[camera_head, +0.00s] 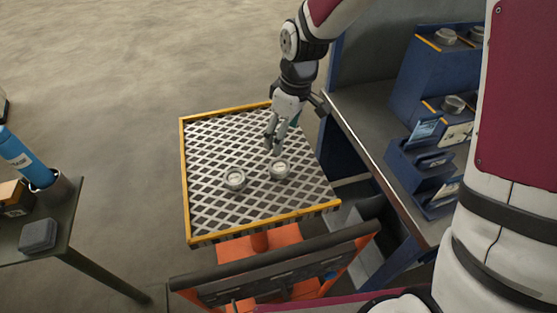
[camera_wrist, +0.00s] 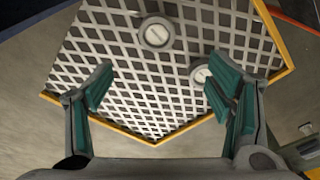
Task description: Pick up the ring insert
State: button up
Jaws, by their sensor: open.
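Two small round pale metal pieces with raised rims lie apart on the grid-topped table (camera_head: 205,140). The left ring piece (camera_head: 235,179) and the right ring piece (camera_head: 279,169) look alike, and I cannot tell which is the ring insert. In the wrist view, one round piece (camera_wrist: 156,33) lies beyond the fingertips near the top. The other round piece (camera_wrist: 202,75) is partly hidden by the right finger. My gripper (camera_wrist: 163,88) is open and empty above the table. In the head view, my gripper (camera_head: 273,141) is just behind the right ring piece.
The table has a raised yellow edge (camera_head: 182,170). A blue bench (camera_head: 345,120) on the right carries stepped racks (camera_head: 415,75) with more round metal pieces (camera_head: 453,104). Open floor lies behind.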

send_over(279, 165)
jog(key=s, duration=0.1)
notch_tip(279, 165, down, 8)
jog(key=shift+r, duration=0.15)
jog(key=shift+w+d+f+p, duration=0.1)
jog(key=shift+f+p, duration=0.15)
jog(key=shift+f, duration=0.65)
jog(key=shift+w+a+f+p, duration=0.1)
jog(key=shift+f+p, duration=0.1)
jog(key=shift+f, duration=0.7)
jog(key=shift+w+d+f+p, duration=0.1)
jog(key=shift+f+p, duration=0.15)
jog(key=shift+f, duration=0.65)
grip_shut()
